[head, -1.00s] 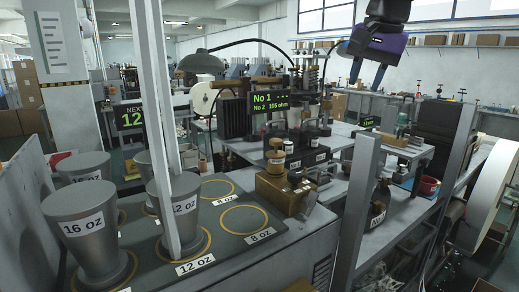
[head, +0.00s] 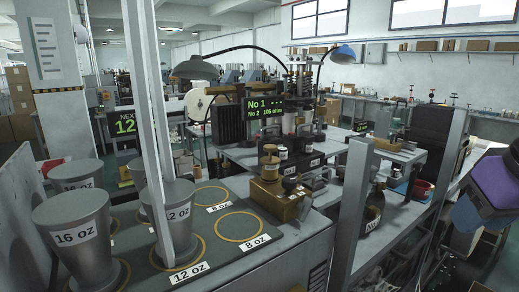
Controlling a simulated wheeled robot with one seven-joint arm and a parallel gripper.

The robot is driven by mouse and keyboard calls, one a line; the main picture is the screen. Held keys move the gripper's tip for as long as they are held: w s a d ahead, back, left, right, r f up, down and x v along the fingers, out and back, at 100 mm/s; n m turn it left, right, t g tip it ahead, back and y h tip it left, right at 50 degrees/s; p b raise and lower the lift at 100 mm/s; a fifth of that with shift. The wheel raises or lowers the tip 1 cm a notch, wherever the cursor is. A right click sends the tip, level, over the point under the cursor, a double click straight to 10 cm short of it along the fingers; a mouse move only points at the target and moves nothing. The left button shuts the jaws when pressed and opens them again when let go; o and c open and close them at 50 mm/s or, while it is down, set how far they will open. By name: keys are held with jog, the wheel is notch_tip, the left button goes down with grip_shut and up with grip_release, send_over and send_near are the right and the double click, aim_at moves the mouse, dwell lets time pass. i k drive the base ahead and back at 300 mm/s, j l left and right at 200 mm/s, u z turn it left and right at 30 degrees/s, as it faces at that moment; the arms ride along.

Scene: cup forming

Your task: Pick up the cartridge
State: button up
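I cannot single out the cartridge for sure in the head view. A brass-coloured block fixture (head: 281,193) with a round knob on top stands at the middle of the bench. Small dark and white parts beside it are too small to name. A green-lit display (head: 265,108) behind it reads "No 1 - - -" and "No 2 105 ohm". My gripper (head: 470,213), with its purple body, hangs at the right edge, well to the right of the fixture and partly cut off. Its fingers cannot be made out, nor whether they hold anything.
Grey cup formers marked 16 oz (head: 75,238) and 12 oz (head: 176,215) stand on the left plate (head: 216,263). Upright grey posts rise at left (head: 149,120) and right of centre (head: 352,200). An empty 8 oz ring (head: 240,226) lies between.

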aim_at(281, 151)
jog(key=i+l+u, duration=0.1)
jog(key=l+u, duration=0.65)
jog(key=l, duration=0.2)
jog(key=l+u, duration=0.4)
jog(key=k+l+u, duration=0.1)
jog(key=l+u, duration=0.25)
jog(key=l, duration=0.25)
jog(key=i+j, duration=0.15)
jog(key=i, duration=0.3)
